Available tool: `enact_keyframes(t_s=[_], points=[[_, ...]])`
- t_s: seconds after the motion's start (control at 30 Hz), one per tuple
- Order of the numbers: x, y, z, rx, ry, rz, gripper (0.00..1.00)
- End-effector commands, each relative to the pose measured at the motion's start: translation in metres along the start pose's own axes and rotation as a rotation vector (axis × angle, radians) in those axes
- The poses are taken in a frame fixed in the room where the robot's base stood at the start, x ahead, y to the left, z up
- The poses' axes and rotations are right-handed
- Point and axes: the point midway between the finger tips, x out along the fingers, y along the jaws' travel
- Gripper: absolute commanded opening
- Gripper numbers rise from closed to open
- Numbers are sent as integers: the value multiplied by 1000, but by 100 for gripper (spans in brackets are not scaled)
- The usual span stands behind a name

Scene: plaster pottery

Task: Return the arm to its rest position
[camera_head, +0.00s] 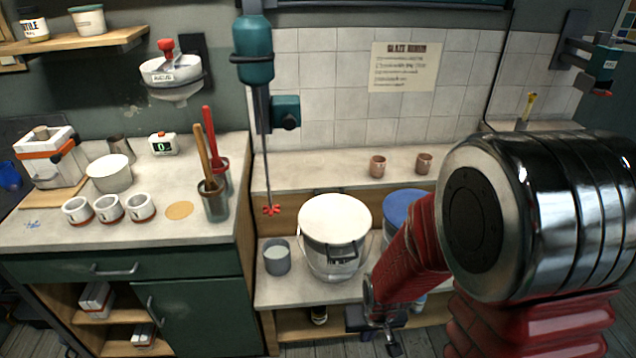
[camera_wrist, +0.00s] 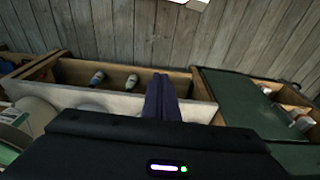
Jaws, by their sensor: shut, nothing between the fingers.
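My arm reaches in from the right of the head view and slants down to the left. My gripper (camera_wrist: 161,82) shows in the wrist view as dark fingers pressed together, shut with nothing between them. They point towards the low open shelf (camera_wrist: 192,84) and the plank floor. In the head view the arm's end is low, in front of the white lidded bucket (camera_head: 335,218) and the blue-lidded bucket (camera_head: 404,204), which the arm partly hides. Exact contact cannot be told.
A green cabinet (camera_head: 197,306) stands left, with white cups (camera_head: 108,208) and a tool pot (camera_head: 215,201) on top. A grey cup (camera_head: 277,257) sits beside the white bucket. A teal mixer (camera_head: 253,50) hangs above. Bottles (camera_wrist: 132,81) lie in the low shelf.

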Motion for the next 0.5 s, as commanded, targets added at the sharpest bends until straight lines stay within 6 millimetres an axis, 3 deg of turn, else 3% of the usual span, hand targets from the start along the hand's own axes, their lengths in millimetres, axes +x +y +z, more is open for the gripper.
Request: enact_keyframes(t_s=[0.5], points=[[-109,9,22,19,-62,4,0]])
